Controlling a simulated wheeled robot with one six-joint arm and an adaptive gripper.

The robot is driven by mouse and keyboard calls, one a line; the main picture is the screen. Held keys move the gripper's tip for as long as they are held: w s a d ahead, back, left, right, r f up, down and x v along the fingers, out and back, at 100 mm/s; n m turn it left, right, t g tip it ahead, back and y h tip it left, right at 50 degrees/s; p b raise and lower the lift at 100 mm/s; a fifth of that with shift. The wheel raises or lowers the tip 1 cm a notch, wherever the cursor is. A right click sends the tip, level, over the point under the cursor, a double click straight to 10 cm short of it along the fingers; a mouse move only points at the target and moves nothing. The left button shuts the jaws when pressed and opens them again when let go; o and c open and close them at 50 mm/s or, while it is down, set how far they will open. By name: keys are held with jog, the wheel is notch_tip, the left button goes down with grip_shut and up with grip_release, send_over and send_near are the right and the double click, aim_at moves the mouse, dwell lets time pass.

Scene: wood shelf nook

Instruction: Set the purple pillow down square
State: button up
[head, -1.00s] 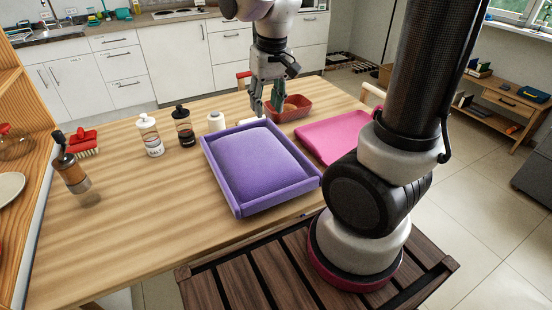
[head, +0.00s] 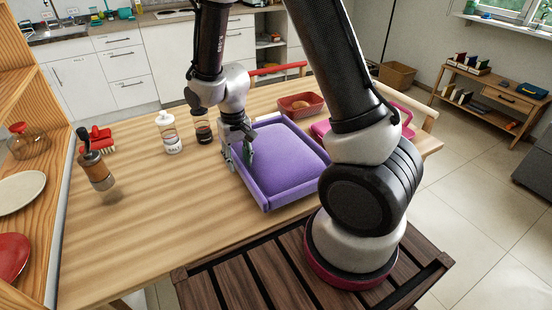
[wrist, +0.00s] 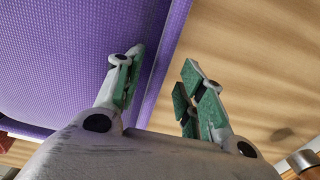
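The purple pillow (head: 285,160), with a soft raised rim, lies flat on the wooden table (head: 170,215) near its front edge. It sits turned at an angle to that edge. My gripper (head: 237,158) is at the pillow's left rim. In the wrist view the purple pillow (wrist: 70,60) fills the left side. My gripper (wrist: 160,85) is open there, one green-padded finger over the purple and the other over bare table. The rim runs between them, with a gap to the right finger. My arm hides the pillow's right corner.
A pink cushion (head: 320,130) lies right of the pillow, partly behind my arm. A red container (head: 300,105) stands behind it. A white bottle (head: 169,135) and a dark bottle (head: 203,128) stand behind left. The front-left table is clear.

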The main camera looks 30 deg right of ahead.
jog(key=shift+f, duration=0.15)
grip_shut()
